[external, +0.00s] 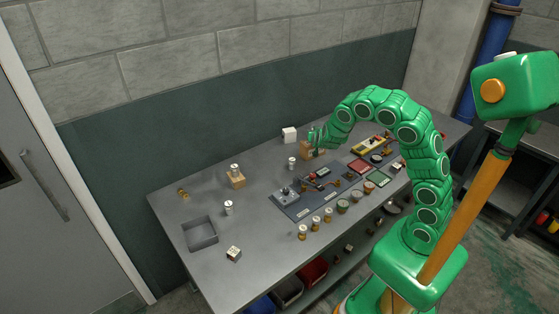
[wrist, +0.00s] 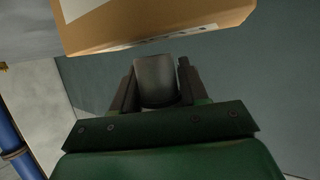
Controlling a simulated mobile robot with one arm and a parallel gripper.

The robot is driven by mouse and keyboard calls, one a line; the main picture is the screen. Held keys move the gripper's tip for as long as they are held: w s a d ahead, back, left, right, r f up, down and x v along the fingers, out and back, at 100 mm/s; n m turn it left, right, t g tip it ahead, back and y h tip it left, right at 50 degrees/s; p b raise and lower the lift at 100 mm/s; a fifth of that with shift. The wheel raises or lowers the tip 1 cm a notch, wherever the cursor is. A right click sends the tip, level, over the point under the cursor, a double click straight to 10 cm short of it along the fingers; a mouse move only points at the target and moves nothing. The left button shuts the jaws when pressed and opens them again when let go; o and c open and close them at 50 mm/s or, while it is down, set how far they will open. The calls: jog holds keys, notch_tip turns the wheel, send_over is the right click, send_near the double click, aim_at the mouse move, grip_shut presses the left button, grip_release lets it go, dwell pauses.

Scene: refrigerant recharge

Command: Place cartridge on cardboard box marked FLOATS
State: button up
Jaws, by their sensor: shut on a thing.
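My gripper (external: 314,138) is over the back middle of the bench, beside a small cardboard box (external: 305,150). In the wrist view my gripper (wrist: 156,72) is shut on a grey cylindrical cartridge (wrist: 156,88). A cardboard box (wrist: 160,22) with a white label fills the top of that view, just beyond the fingertips; I cannot tell whether they touch. Its marking is not readable. Another cardboard box (external: 237,182) stands farther left with a white cylinder (external: 234,170) on top. No FLOATS marking is readable on either box in the external view. The held cartridge is hard to make out there.
White cylinders stand on the bench near the middle (external: 292,163) and left (external: 228,208). A dark mat (external: 295,208) holds tools and parts. Several small jars line the front edge.

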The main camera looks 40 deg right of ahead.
jog(key=shift+f, duration=0.55)
jog(key=o, duration=1.1)
jog(key=shift+s+a+r, duration=0.1)
jog(key=shift+s+r, duration=0.05)
jog(key=v, duration=1.1)
jog(key=shift+s+a+r, duration=0.15)
jog(key=shift+s, duration=0.1)
